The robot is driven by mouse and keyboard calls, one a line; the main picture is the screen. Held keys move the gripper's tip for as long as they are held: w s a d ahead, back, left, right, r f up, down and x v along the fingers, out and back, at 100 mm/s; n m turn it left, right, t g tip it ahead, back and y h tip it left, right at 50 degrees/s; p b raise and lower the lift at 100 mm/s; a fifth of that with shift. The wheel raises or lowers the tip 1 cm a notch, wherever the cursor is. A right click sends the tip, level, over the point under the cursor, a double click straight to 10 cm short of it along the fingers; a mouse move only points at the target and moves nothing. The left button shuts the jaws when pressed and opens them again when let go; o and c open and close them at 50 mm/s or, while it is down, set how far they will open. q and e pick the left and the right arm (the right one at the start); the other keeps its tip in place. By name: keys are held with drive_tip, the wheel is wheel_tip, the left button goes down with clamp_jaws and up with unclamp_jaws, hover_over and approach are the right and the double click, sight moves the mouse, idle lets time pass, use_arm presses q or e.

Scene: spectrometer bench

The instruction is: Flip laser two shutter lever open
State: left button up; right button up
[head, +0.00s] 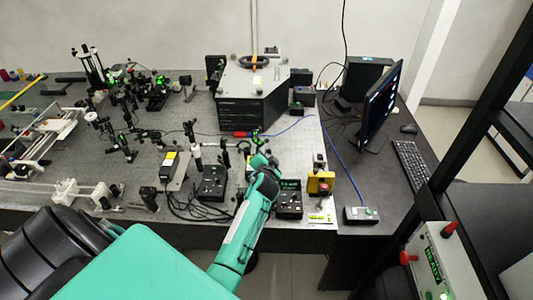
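My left arm reaches up from the bottom over the front edge of the optical bench. My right gripper is not in view.
A yellow block (314,183) and a small switch box (361,215) stand to the right. A large grey-topped instrument (252,92) is behind. Optics crowd the left. A monitor (381,105) and keyboard (411,164) are at the right. A panel with red knobs (432,262) is at lower right.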

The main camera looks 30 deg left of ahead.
use_arm(q)
drive_tip(key=shift+w+a+f, duration=0.1)
drive_tip(key=shift+w+a, duration=0.15)
drive_tip(key=shift+w, duration=0.05)
clamp_jaws()
drive_tip(key=m+b, duration=0.1)
drive_tip(key=f+m+y+b, duration=0.1)
drive_tip(key=shift+w+d+b, duration=0.2)
drive_tip(key=shift+d+b, duration=0.2)
unclamp_jaws()
